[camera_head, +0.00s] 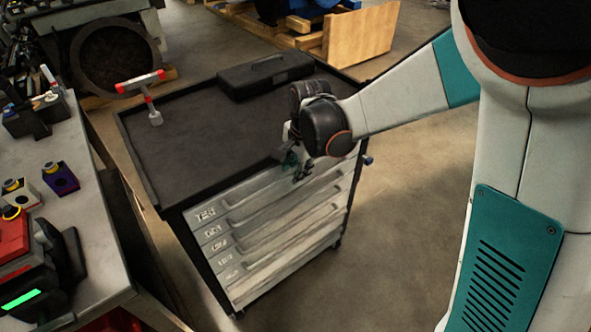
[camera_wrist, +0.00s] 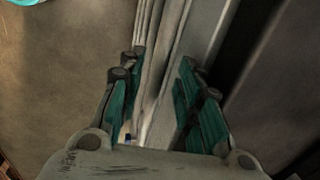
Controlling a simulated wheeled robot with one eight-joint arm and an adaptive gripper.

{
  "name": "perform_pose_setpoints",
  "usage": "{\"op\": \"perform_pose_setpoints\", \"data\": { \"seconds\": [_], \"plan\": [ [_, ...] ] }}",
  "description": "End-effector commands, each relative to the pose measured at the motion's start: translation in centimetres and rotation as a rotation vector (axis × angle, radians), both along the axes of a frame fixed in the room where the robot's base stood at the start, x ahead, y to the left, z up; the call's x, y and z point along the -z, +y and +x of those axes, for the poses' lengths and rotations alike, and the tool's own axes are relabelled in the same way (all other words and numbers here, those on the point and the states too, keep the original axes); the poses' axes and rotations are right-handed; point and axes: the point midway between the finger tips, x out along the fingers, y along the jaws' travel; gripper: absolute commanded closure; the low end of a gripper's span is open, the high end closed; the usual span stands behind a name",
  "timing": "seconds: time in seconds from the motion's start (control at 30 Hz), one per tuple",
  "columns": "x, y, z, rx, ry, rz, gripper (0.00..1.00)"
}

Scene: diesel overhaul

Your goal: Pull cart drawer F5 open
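The tool cart (camera_head: 150,165) stands in the middle of the head view, with several pale drawer fronts (camera_head: 270,235) facing the lower right. All drawers look closed. Their labels at the left ends are too blurred for me to tell which is F5. My gripper (camera_head: 298,168) is at the upper right part of the drawer fronts, close to the top drawer. In the wrist view my gripper (camera_wrist: 158,85) is open, its two green-padded fingers on either side of a long pale handle or drawer edge (camera_wrist: 168,65). I cannot tell whether either finger touches it.
A workbench (camera_head: 90,225) with small parts is close on the left. A wooden crate (camera_head: 360,35) stands behind. The floor (camera_head: 420,220) right of the cart is clear.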

Motion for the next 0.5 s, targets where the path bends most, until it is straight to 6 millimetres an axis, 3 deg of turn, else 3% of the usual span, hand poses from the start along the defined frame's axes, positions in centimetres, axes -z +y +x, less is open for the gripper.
{"op": "perform_pose_setpoints", "data": {
  "seconds": [0.33,0.5],
  "plan": [
    [0.37,0.04,0.04,0.000,0.000,0.000,0.68],
    [0.36,0.04,0.04,0.000,0.000,0.000,1.00]
  ]
}}
